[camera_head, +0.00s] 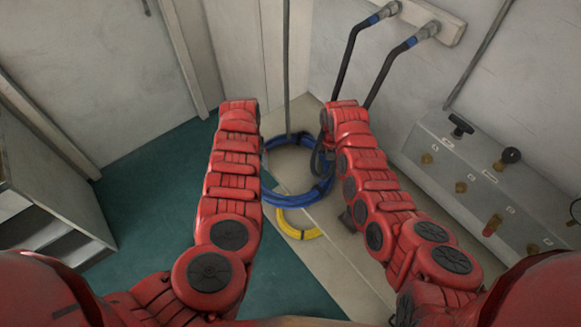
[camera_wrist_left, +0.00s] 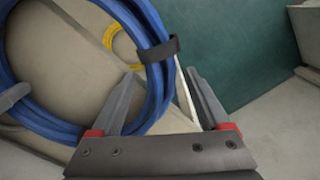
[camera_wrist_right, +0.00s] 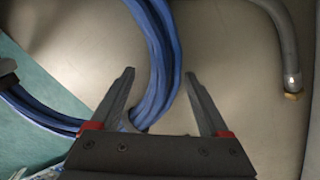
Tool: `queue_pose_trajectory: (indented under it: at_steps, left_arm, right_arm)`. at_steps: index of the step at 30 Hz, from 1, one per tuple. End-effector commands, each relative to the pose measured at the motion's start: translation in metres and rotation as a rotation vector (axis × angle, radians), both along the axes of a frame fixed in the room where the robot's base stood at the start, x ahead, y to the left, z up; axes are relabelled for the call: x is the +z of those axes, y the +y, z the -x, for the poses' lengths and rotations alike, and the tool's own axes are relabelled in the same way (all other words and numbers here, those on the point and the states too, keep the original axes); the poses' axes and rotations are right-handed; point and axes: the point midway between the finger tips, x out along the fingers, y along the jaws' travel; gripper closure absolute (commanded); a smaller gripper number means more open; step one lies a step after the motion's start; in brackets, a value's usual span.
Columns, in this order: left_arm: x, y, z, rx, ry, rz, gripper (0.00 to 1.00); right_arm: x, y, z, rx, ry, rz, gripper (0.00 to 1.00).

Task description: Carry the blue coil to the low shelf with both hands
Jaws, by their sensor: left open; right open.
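The blue coil (camera_head: 300,198) is between my two forearms in the head view, near the corner of the room. In the left wrist view the blue coil (camera_wrist_left: 153,75) has a black strap, and part of it passes between the spread fingers of my left gripper (camera_wrist_left: 160,71). In the right wrist view the blue coil (camera_wrist_right: 160,50) runs between the spread fingers of my right gripper (camera_wrist_right: 160,71). Both grippers are open around opposite sides of the coil; contact cannot be told. In the head view my forearms hide parts of the coil and most of my left gripper.
A yellow coil (camera_head: 298,224) lies on the floor nearby. A grey unit with shelf-like openings (camera_head: 45,238) stands at left. A grey valve panel (camera_head: 470,190) is at right, with black hoses (camera_head: 388,62) above. The green floor (camera_head: 140,190) at left is clear.

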Motion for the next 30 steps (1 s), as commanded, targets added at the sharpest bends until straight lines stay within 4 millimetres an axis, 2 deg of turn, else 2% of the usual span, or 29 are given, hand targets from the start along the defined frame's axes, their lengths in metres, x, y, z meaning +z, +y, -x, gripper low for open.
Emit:
queue_pose_trajectory:
  at_steps: [12,25,30]
  left_arm:
    - [-0.0056,-0.0006,0.0003,0.0,0.0,0.001,0.21]
    - [-0.0056,-0.0006,0.0006,0.0,0.001,0.001,0.98]
    - [-0.0056,-0.0006,0.0006,0.0,0.002,0.001,1.0]
  right_arm:
    - [-0.0053,0.0002,-0.0004,0.0,-0.002,-0.001,0.21]
    - [-0.0052,0.0001,-0.0003,-0.001,-0.001,-0.001,0.98]
    - [-0.0052,0.0001,-0.0002,-0.001,-0.001,-0.001,1.0]
